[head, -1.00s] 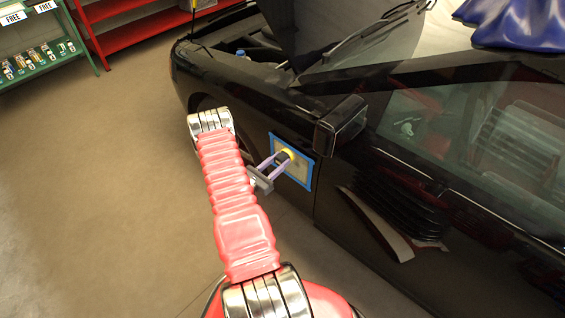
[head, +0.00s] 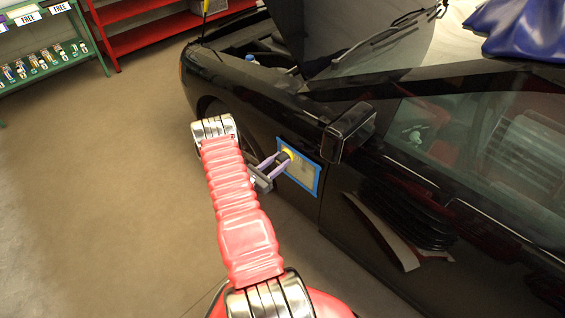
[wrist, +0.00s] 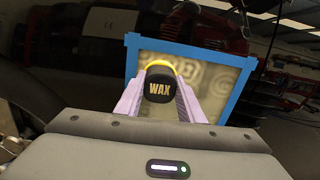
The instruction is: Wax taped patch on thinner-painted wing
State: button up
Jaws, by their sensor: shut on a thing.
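A black car (head: 255,110) stands on the right. On its front wing is a patch (head: 309,176) framed in blue tape (head: 318,180); the patch looks beige and hazy. In the wrist view the patch (wrist: 215,78) fills the middle inside its blue tape (wrist: 243,92). My gripper (head: 276,163) is shut on a wax applicator with a black end marked WAX (wrist: 159,86) and a yellow pad (wrist: 184,67). The yellow pad (head: 287,155) is at the patch's upper left part in the head view. I cannot tell whether it touches. The applicator hides part of the patch.
The wing mirror (head: 349,131) juts out just right of the patch. The bonnet (head: 365,35) is raised. A green shelf (head: 50,68) with small bottles and a red shelf (head: 140,42) stand at the back left. The floor (head: 100,190) left of the car is clear.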

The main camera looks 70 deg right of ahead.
jog(key=shift+w+d, duration=0.25)
jog(key=shift+w, duration=0.45)
jog(key=shift+w+d, duration=0.25)
jog(key=shift+w, duration=0.4)
jog(key=shift+s, duration=0.1)
jog(key=shift+s+a, duration=0.25)
jog(key=shift+s, duration=0.35)
jog(key=shift+s+a, duration=0.25)
jog(key=shift+s, duration=0.4)
jog(key=shift+s+a, duration=0.25)
jog(key=shift+s, duration=0.35)
jog(key=shift+s, duration=0.1)
jog(key=shift+s+a, duration=0.45)
jog(key=shift+s, duration=0.4)
jog(key=shift+s+a, duration=0.45)
jog(key=shift+s, duration=0.4)
jog(key=shift+s, duration=0.1)
jog(key=shift+s+a, duration=0.35)
jog(key=shift+s, duration=0.5)
jog(key=shift+s+a, duration=0.3)
jog(key=shift+s, duration=0.55)
jog(key=shift+s, duration=0.1)
